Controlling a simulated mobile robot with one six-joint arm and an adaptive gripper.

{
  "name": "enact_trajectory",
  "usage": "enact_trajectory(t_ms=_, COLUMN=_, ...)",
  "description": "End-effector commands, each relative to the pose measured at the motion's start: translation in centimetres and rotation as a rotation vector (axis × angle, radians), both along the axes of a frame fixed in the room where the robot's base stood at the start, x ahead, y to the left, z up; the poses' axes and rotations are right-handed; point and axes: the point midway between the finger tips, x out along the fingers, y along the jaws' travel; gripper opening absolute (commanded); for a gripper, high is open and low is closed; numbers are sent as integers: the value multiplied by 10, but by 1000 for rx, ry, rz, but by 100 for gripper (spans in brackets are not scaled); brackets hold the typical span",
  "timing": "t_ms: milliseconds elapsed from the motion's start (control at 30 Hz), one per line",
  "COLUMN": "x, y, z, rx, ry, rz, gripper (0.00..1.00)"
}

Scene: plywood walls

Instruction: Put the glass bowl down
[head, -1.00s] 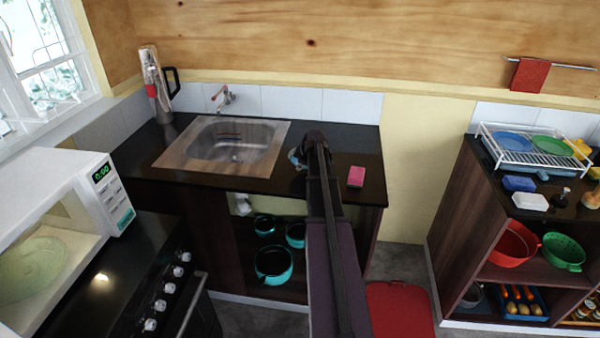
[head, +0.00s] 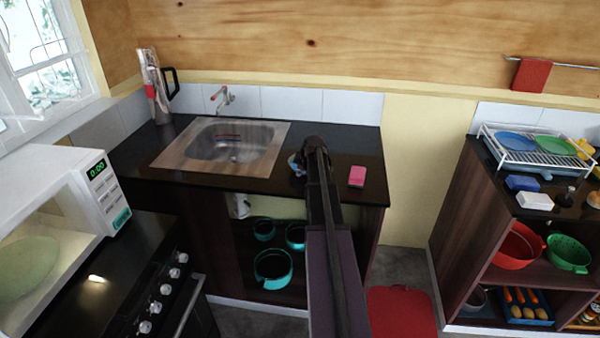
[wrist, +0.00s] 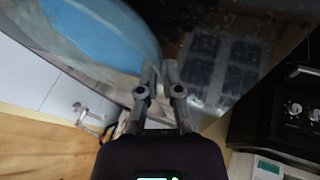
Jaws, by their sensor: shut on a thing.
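The glass bowl (wrist: 95,45) shows as a blue, rounded shape at the upper left of the wrist view, cut off by the frame edge. In the head view only a small pale-blue part of the bowl (head: 295,163) shows to the left of my arm's end, over the dark counter (head: 345,194) right of the sink. My gripper (wrist: 160,68) is shut on the bowl's edge, its fingertips close together. My arm hides the fingers and most of the bowl in the head view. I cannot tell whether the bowl touches the counter.
The sink (head: 234,143) lies left of the bowl. A pink sponge (head: 357,176) lies to the right, near the counter's right end. A steel flask (head: 156,88) stands at the back left. A microwave (head: 60,215) and stove (head: 150,265) are at the left.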

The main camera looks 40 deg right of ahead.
Motion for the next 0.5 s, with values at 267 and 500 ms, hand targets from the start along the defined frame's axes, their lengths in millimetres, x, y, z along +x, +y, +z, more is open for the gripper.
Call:
enact_trajectory(t_ms=267, x=0, y=0, z=-2, rx=0, ry=0, rz=0, gripper=43)
enact_trajectory(t_ms=500, x=0, y=0, z=-2, rx=0, ry=0, rz=0, gripper=43)
